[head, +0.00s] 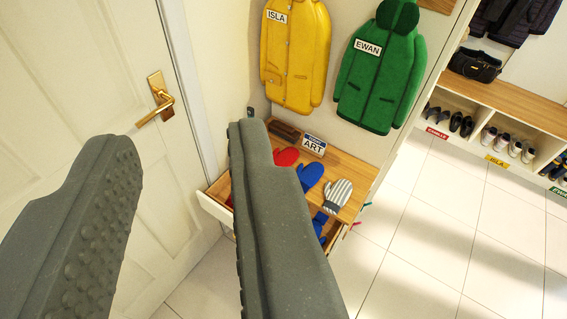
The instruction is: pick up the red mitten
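A red mitten (286,156) lies on the wooden top of a small drawer cabinet (347,166), below the hanging coats. The tip of my right finger covers part of it. A blue mitten (310,176) lies just to its right, and a grey-and-white striped mitten (338,194) lies further right near the front edge. My gripper (180,155) is open, with its two grey fingers wide apart and nothing between them. It appears to be well short of the cabinet, nearer the camera.
An open drawer (215,207) sticks out below the top, with red and blue items partly hidden inside. A white door (90,75) with a brass handle (160,98) is at left. Yellow (295,55) and green (380,75) coats hang above. Shoe cubbies (490,115) stand right; the tiled floor between is clear.

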